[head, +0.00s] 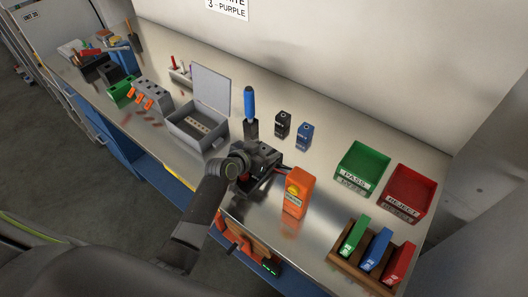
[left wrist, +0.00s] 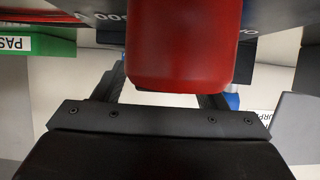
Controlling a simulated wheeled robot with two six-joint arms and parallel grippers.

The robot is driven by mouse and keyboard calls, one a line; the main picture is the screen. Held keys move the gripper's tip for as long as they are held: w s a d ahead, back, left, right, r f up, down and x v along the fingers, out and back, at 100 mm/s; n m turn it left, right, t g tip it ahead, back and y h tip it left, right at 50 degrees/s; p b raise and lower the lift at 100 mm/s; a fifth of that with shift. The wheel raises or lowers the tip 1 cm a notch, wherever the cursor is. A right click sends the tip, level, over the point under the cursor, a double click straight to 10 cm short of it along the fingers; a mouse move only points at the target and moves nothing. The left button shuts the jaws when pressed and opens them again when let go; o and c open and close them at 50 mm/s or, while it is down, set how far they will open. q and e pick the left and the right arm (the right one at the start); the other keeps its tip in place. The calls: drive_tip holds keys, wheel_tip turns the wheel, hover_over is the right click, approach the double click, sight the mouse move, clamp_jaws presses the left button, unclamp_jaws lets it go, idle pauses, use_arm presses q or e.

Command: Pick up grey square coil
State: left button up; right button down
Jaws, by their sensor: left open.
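My left gripper (head: 268,160) is over the middle of the bench in the head view, next to an orange box. In the left wrist view its two fingers (left wrist: 165,90) are apart. A large red rounded thing (left wrist: 185,45) shows in front of them; I cannot tell whether it lies between them. No thing is clearly a grey square coil. A small dark block with a pale label (head: 283,123) stands behind the gripper, apart from it, beside a similar blue block (head: 304,136). Both are upright. My right gripper is not in view.
The orange box (head: 298,192) stands right of the gripper. A blue-handled tool (head: 250,103) stands behind it. An open grey case (head: 205,143) is to the left. Green (head: 343,179) and red (head: 389,205) trays and a wooden rack (head: 337,258) are at the right.

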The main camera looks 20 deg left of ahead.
use_arm(q)
drive_tip(key=shift+w+f, duration=0.1)
drive_tip(key=shift+w, duration=0.05)
drive_tip(key=shift+c, duration=0.3)
drive_tip(key=c, duration=1.1)
